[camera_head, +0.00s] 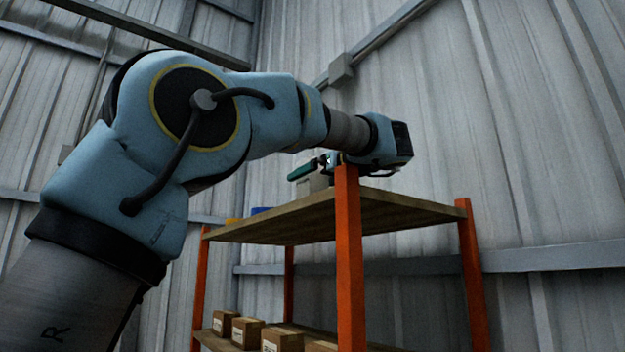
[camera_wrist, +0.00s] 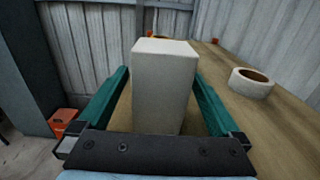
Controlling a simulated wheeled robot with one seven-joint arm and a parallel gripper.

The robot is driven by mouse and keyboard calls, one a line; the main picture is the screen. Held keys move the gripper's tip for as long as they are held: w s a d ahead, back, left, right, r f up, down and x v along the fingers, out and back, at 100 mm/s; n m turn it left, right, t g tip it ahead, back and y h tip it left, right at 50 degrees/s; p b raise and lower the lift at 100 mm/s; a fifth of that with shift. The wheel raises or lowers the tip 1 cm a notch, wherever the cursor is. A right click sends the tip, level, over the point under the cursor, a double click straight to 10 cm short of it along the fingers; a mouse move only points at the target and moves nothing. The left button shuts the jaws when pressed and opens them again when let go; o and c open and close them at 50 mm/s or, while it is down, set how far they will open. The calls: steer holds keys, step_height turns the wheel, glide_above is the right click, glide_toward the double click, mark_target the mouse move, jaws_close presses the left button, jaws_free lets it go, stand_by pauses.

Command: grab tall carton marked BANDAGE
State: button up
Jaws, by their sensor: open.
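A tall pale carton (camera_wrist: 162,88) stands upright on the wooden shelf board in the wrist view. No marking is readable on the faces I see. My gripper (camera_wrist: 163,95) is open, with one green finger on each side of the carton; whether either finger touches it I cannot tell. In the head view my gripper (camera_head: 308,172) is at the top shelf, partly behind the orange post, and a small grey part of a box-like thing (camera_head: 314,184) shows beneath its green finger.
A roll of tape (camera_wrist: 250,82) lies on the board to the right. The rack's top shelf (camera_head: 290,222) has an orange front post (camera_head: 349,260) close to my wrist. Several brown boxes (camera_head: 247,332) sit on the lower shelf. A corrugated wall stands behind.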

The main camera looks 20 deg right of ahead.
steer(key=shift+w, duration=0.15)
steer(key=c, duration=1.4)
